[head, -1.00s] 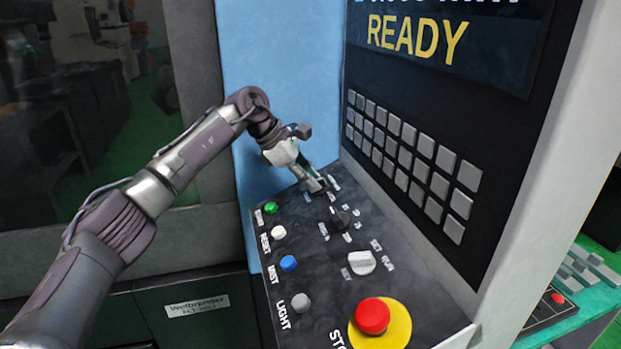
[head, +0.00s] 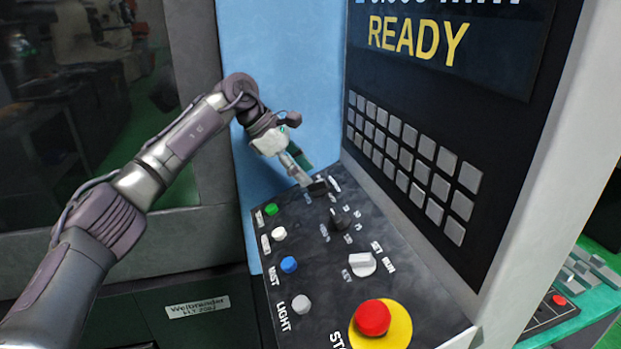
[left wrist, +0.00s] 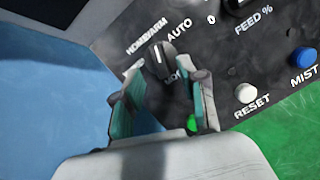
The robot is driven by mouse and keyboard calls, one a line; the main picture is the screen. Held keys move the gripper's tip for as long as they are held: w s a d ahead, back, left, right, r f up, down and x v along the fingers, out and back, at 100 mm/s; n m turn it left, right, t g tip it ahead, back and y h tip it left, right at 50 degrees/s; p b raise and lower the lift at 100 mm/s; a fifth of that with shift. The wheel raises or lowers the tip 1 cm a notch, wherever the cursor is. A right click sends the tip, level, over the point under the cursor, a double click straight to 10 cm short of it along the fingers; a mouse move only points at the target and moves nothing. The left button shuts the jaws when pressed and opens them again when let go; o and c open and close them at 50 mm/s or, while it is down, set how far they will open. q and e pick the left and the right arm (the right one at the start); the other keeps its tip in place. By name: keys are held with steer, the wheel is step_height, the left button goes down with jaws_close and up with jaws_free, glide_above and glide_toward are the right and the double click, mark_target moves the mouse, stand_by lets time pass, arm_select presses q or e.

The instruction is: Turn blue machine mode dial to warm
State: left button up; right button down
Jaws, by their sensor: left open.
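The black mode dial (head: 317,187) is at the far end of the dark control panel. In the left wrist view the dial (left wrist: 158,66) has a white line pointing up toward the labels, between "WARM" and "AUTO"; I cannot tell its exact setting. My left gripper (head: 303,173) is just above and to the left of the dial. In the left wrist view its teal-padded fingers (left wrist: 167,82) are open, with the dial showing beyond and between the tips. The fingers appear apart from it. My right gripper is not in view.
The black feed dial (head: 338,217) and light grey selector (head: 361,263) lie nearer on the panel. Several push buttons line its left side, with a red stop button (head: 372,317) in front. The keypad and "READY" screen wall (head: 440,105) rises on the right.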

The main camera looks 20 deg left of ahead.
arm_select(q)
steer(key=v, duration=0.8)
steer(key=shift+a+r, duration=0.2)
steer(key=shift+r, duration=0.1)
steer(key=shift+s, duration=0.1)
